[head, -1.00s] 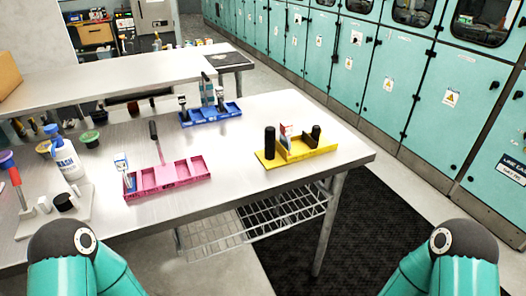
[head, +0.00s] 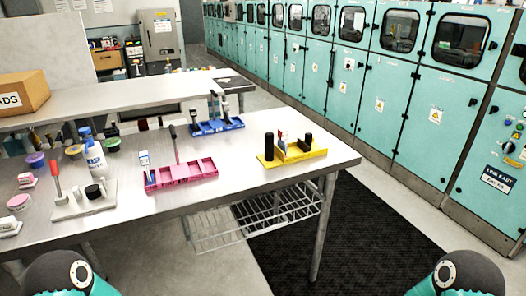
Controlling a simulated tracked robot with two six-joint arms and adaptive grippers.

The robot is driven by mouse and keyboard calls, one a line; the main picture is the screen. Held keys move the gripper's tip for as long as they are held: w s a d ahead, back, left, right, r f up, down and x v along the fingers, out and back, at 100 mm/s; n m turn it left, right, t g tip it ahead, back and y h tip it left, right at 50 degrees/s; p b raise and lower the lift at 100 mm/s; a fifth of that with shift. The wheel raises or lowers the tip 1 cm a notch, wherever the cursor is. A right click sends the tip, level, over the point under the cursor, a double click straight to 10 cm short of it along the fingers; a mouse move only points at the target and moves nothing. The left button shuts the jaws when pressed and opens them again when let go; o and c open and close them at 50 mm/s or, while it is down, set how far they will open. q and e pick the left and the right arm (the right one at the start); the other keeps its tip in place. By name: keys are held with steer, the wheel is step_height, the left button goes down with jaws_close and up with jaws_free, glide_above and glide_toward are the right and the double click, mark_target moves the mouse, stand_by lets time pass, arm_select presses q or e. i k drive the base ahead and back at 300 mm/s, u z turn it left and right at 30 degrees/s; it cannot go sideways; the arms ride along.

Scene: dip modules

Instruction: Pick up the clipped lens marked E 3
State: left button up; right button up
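Three colored trays on the metal table hold small upright modules. The yellow tray (head: 297,153) at right holds two black cylinders and a red-and-white labelled piece (head: 283,138). The markings are too small to read, so I cannot tell which is E 3. Neither gripper shows; only rounded parts of my arms are at the bottom corners.
A white bottle (head: 95,160), a pale base (head: 85,203) with a red-handled tool, and several small tubs crowd the table's left side. A cardboard box (head: 22,92) sits on the raised shelf. Teal cabinets (head: 385,90) line the right. The table front between pink and yellow trays is clear.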

mark_target(282, 133)
steer(key=z, duration=0.3)
steer(key=i, duration=1.05)
steer(key=u, duration=2.1)
steer(key=i, duration=0.25)
steer(key=u, duration=2.2)
steer(key=k, duration=0.9)
steer(key=u, duration=0.1)
